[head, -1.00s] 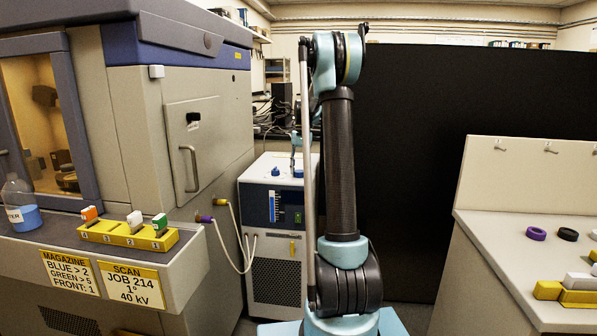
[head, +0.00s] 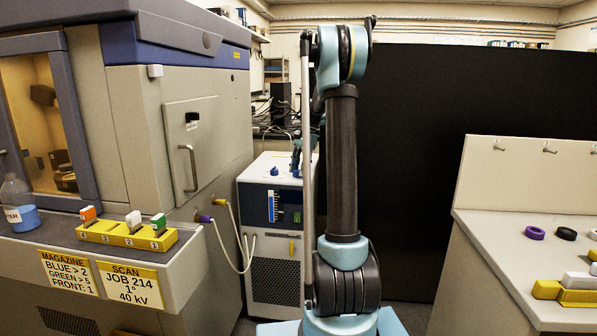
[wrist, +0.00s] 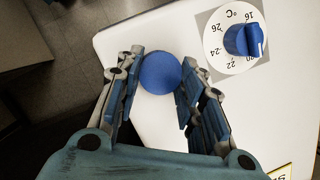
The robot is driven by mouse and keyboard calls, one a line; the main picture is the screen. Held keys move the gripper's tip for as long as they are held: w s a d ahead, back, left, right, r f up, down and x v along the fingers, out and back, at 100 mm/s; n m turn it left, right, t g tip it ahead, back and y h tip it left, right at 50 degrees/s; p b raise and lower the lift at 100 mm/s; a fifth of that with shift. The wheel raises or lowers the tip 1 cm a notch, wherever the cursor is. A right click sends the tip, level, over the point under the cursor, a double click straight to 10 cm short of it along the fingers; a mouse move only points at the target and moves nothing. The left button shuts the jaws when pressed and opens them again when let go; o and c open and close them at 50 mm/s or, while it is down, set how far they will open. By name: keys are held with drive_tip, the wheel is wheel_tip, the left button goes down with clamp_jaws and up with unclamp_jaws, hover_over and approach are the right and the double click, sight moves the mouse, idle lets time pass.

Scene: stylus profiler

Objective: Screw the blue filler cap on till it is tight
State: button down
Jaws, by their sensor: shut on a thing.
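The blue filler cap (wrist: 161,73) is a round blue disc over the white top of the chiller (wrist: 120,47) in the wrist view. My gripper (wrist: 157,84) is shut on it, one blue-padded finger at each side. The cap's underside and the filler neck are hidden, so I cannot tell how far it is screwed down. In the head view the chiller (head: 262,247) stands behind my arm. My gripper (head: 296,162) is partly hidden there at the chiller's top, and the cap cannot be made out.
A blue temperature knob (wrist: 243,40) on a white °C dial is right of the cap; it also shows in the head view (head: 273,171). A large beige cabinet (head: 195,150) stands close on the left. Hoses (head: 237,250) run between it and the chiller. A black partition (head: 420,150) is on the right.

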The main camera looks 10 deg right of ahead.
drive_tip(key=m+t, duration=0.1)
drive_tip(key=m, duration=0.3)
drive_tip(key=shift+s+r, duration=0.1)
drive_tip(key=m+t, duration=0.1)
drive_tip(key=m, duration=0.3)
drive_tip(key=c, duration=1)
unclamp_jaws()
drive_tip(key=shift+s, duration=0.15)
drive_tip(key=shift+d, duration=0.1)
drive_tip(key=shift+c, duration=0.4)
drive_tip(key=v, duration=0.6)
drive_tip(key=shift+d+r, duration=0.15)
drive_tip(key=shift+r, duration=0.25)
drive_tip(key=shift+s, duration=0.15)
drive_tip(key=v, duration=1.2)
drive_tip(key=shift+s+f, duration=0.15)
drive_tip(key=shift+s, duration=0.05)
